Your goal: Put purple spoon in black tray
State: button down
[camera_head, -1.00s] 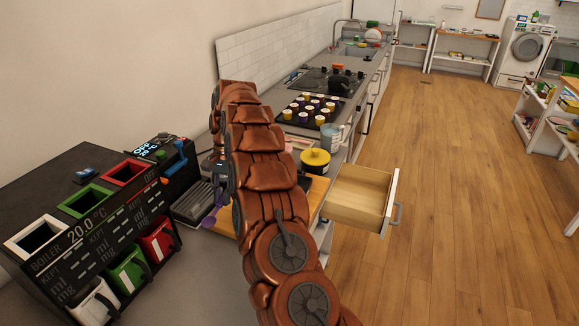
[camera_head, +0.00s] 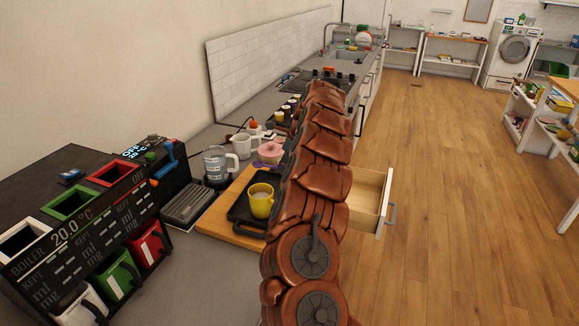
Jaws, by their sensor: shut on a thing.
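The black tray (camera_head: 239,213) lies on a wooden board on the counter, left of my arm. A yellow cup (camera_head: 262,201) stands on it, and my arm covers its right side. A small purple patch (camera_head: 259,164), which looks like part of the purple spoon, shows behind the tray beside the pink-lidded pot. The rest of the spoon is hidden. My arm rises through the middle of the picture and hides my gripper, so I cannot see its jaws or how they meet the spoon.
A glass jug (camera_head: 216,164), a white mug (camera_head: 241,146) and the pink-lidded pot (camera_head: 271,152) stand behind the tray. The boiler (camera_head: 85,235) is at the left. An open drawer (camera_head: 368,194) juts out right of my arm. The floor at right is clear.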

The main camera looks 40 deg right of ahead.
jog(key=shift+s+d+f+m, duration=0.1)
jog(key=shift+s+d+m, duration=0.05)
jog(key=shift+d+m, duration=0.2)
jog(key=shift+f+b, duration=1.6)
jog(key=shift+f, duration=1.7)
jog(key=shift+f, duration=0.6)
jog(key=c, duration=1)
grip_release()
jog(key=v, duration=1.2)
jog(key=shift+a, duration=0.15)
